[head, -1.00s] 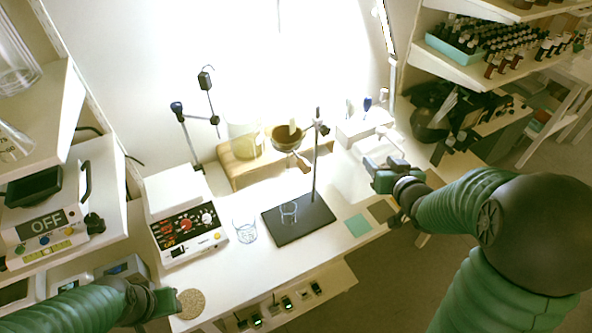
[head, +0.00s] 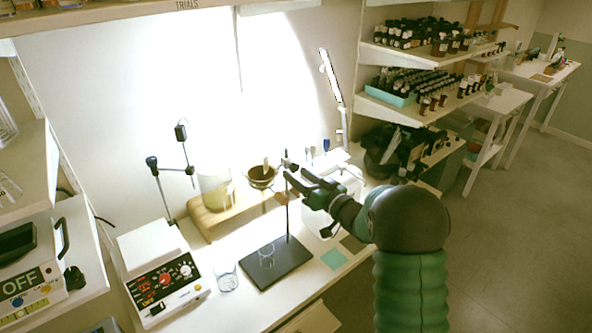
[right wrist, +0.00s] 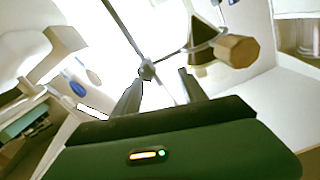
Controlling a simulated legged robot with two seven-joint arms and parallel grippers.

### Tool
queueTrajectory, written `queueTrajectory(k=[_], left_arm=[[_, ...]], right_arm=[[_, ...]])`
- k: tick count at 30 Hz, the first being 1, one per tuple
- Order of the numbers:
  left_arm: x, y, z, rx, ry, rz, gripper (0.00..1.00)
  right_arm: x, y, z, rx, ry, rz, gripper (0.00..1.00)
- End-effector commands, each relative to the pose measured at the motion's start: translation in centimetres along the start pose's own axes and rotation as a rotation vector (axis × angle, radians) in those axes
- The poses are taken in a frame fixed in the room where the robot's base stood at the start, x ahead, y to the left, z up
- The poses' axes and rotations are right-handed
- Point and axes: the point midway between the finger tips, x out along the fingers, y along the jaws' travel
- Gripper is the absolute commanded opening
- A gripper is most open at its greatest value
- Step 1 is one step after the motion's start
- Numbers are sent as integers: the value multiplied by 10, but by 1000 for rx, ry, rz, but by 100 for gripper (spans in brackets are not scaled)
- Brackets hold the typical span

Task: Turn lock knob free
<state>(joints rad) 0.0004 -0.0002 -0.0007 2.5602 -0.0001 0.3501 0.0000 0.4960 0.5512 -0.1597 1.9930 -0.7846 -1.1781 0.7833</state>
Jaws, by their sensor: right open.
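A retort stand with a dark base plate (head: 290,268) and a thin upright rod (head: 288,215) stands on the bench. My right gripper (head: 296,178) is open, close to the fitting and rod, and reaches in from the right. In the right wrist view, a small grey fitting with a knob (right wrist: 147,70) lies just ahead of the open fingers, nearer the left finger. I cannot tell whether they touch. My left gripper is out of view.
A glass beaker (head: 225,277) stands beside the base plate, and a small glass (head: 267,257) stands on it. A wooden stand (head: 210,220) with a large pale vessel (head: 216,188) is behind. A control box (head: 160,278) is at left. Bottle shelves (head: 425,105) are at right.

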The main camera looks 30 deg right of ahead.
Motion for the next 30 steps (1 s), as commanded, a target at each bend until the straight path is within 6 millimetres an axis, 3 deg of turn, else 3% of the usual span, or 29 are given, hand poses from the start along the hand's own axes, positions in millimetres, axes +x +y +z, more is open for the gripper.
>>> queueTrajectory(k=[6, 14, 15, 16, 30], left_arm=[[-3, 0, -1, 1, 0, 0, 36], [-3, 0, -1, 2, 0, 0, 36], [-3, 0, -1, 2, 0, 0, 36], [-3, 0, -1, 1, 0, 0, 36], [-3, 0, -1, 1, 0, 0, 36]], right_arm=[[27, 15, 2, 12, 1, 2, 49], [30, 17, 0, 8, 3, 12, 49], [30, 16, 0, 7, 4, 13, 4], [30, 15, 0, 6, 4, 13, 0], [33, 8, 0, 7, 5, -1, 0]])
